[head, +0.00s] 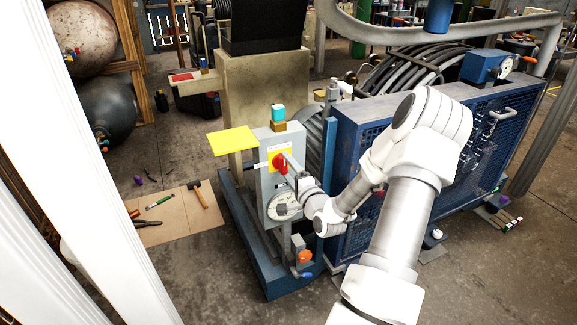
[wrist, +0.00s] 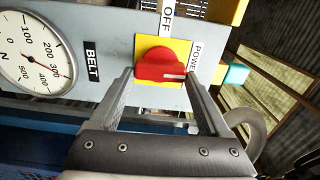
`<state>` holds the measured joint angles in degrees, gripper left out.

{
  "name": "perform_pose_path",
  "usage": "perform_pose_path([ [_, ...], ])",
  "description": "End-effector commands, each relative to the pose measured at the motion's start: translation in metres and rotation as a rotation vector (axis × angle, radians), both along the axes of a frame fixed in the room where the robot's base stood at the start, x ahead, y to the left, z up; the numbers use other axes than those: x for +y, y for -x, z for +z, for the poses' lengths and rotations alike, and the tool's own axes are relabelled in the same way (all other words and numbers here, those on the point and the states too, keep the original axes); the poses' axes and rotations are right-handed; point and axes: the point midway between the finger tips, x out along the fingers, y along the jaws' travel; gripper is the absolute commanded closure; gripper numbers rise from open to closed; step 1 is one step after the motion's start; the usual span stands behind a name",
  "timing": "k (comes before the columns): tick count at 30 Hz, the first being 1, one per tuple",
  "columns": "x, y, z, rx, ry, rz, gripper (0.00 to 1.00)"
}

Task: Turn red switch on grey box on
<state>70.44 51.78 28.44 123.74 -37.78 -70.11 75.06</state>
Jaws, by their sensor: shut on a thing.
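The grey box (head: 267,188) stands upright on the blue compressor base. Its red switch (head: 279,163) sits on a yellow plate on the front face. In the wrist view the red switch (wrist: 160,66) is a round knob with a white mark on its bar, on the yellow plate (wrist: 184,47), near labels reading OFF, POWE and BELT. My gripper (wrist: 162,82) has one finger on each side of the knob's bar and is shut on it. In the head view my gripper (head: 287,166) reaches the switch from the right and partly covers it.
A gauge (wrist: 35,52) is on the same grey face, beside the BELT label. A blue mesh guard (head: 345,150) stands right of the box, close to my arm. A yellow panel (head: 232,143) sticks out to the left. A hammer (head: 198,193) and tools lie on cardboard on the floor.

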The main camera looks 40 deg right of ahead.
Motion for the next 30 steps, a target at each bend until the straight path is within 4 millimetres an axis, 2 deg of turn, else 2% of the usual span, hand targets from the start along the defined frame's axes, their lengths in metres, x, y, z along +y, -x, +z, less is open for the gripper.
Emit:
perform_pose_path([
  [20,0.0002,0.0004,-0.0012,-0.013,-0.062,0.0,0.76],
  [21,0.0002,0.0004,-0.0012,-0.013,-0.062,0.0,0.15],
  [24,0.0001,0.0003,-0.0011,-0.013,-0.061,0.0,0.0],
  [30,0.0,0.0003,-0.0008,-0.013,-0.059,0.0,0.0],
])
